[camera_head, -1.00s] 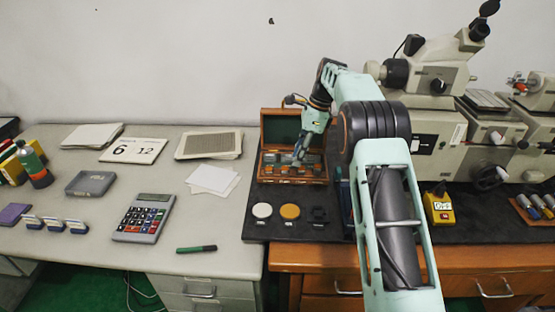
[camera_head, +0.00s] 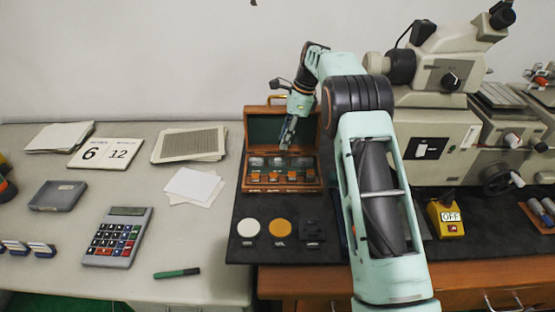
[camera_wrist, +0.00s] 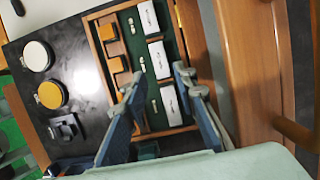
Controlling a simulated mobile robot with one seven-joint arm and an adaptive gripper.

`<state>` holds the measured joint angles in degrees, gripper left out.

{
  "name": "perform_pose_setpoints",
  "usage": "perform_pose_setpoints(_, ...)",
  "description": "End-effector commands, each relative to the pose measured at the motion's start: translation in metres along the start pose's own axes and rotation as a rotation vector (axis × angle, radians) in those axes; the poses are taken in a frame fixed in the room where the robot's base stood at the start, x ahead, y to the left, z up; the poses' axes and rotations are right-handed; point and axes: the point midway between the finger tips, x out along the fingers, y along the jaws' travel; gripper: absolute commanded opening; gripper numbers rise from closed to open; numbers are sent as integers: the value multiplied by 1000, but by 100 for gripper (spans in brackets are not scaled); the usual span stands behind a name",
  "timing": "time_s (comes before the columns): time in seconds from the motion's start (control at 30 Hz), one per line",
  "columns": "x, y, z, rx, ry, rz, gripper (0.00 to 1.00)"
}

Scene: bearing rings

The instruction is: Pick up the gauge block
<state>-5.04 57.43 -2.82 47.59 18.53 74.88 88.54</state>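An open wooden case (camera_head: 283,189) stands on the dark mat, its lid raised at the back. In the wrist view the case (camera_wrist: 96,52) has a green lining, white rectangular pieces (camera_wrist: 158,58) along one side and orange blocks (camera_wrist: 107,32) along the other. I cannot tell for certain which piece is the gauge block. My gripper (camera_head: 287,143) is above the case in front of the lid. In the wrist view my gripper (camera_wrist: 158,88) has its fingers apart, with no held object visible. A white piece (camera_wrist: 170,104) lies below, between the fingers in the picture. The fingers hide part of the case.
A white disc (camera_head: 248,228), an orange disc (camera_head: 281,229) and a black fixture (camera_head: 311,231) sit on the mat before the case. A microscope machine (camera_head: 435,140) and a yellow switch box (camera_head: 446,218) stand right. A calculator (camera_head: 117,237) and papers (camera_head: 193,185) lie left.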

Motion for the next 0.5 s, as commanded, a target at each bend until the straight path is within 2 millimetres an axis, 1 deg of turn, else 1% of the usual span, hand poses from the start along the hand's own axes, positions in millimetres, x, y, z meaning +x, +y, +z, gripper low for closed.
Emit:
perform_pose_setpoints(0.03, 9, 1, 0, 0, 0, 4, 26)
perform_pose_setpoints(0.1, 18, 0, 0, -1, -1, 2, 26)
perform_pose_setpoints(0.33, 36, 1, 0, -1, -1, 3, 26)
perform_pose_setpoints(0.5, 62, 1, -1, -2, 0, 3, 26)
